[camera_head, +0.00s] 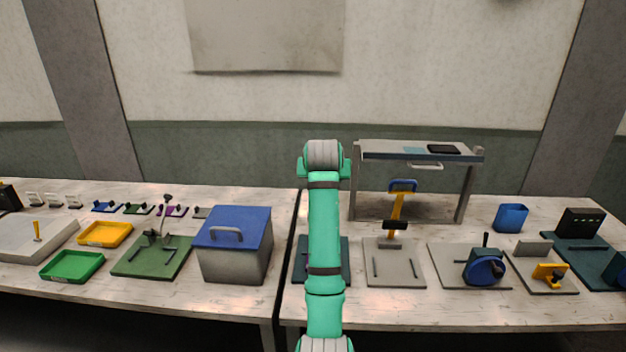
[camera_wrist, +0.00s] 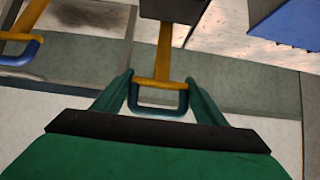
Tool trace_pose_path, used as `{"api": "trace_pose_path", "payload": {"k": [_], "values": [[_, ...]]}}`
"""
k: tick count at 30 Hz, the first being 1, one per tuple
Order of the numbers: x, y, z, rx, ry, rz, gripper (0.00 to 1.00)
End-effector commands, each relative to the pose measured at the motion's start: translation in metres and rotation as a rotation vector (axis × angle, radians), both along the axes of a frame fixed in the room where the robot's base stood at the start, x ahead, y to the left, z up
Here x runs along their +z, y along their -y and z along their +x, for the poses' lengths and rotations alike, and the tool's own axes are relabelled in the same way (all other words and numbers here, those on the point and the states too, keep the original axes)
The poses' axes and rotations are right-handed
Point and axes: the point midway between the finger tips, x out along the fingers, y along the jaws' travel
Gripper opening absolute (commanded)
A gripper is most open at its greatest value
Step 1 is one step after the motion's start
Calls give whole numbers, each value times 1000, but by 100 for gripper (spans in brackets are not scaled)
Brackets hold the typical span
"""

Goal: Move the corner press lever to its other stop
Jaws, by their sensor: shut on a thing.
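A black block (camera_wrist: 172,8) sits farther along that lever. In the head view my arm hides this lever and my gripper; only parts of a dark base plate (camera_head: 300,268) show beside the arm. A second, similar lever (camera_head: 397,212) with a blue handle stands up on a grey plate (camera_head: 395,272) to the right, and is at the left edge of the wrist view (camera_wrist: 15,36). I cannot tell from looks which lever is the corner press.
A grey box with a blue lid (camera_head: 235,228) stands left of my arm. A raised shelf (camera_head: 385,154) stands behind the levers. A plate with a blue wheel (camera_head: 484,267) and a plate with a yellow clamp (camera_head: 549,272) are to the right.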

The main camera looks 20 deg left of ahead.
Motion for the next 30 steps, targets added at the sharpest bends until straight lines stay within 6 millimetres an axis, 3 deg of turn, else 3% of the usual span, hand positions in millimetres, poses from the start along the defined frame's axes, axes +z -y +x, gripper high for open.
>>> {"api": "trace_pose_path", "payload": {"k": [2,14,15,30], "values": [[-6,13,6,-20,-9,-2,25],[-5,16,8,-24,-5,-1,25],[-5,16,8,-24,-5,-2,70],[-1,7,5,-11,0,-1,72]]}}
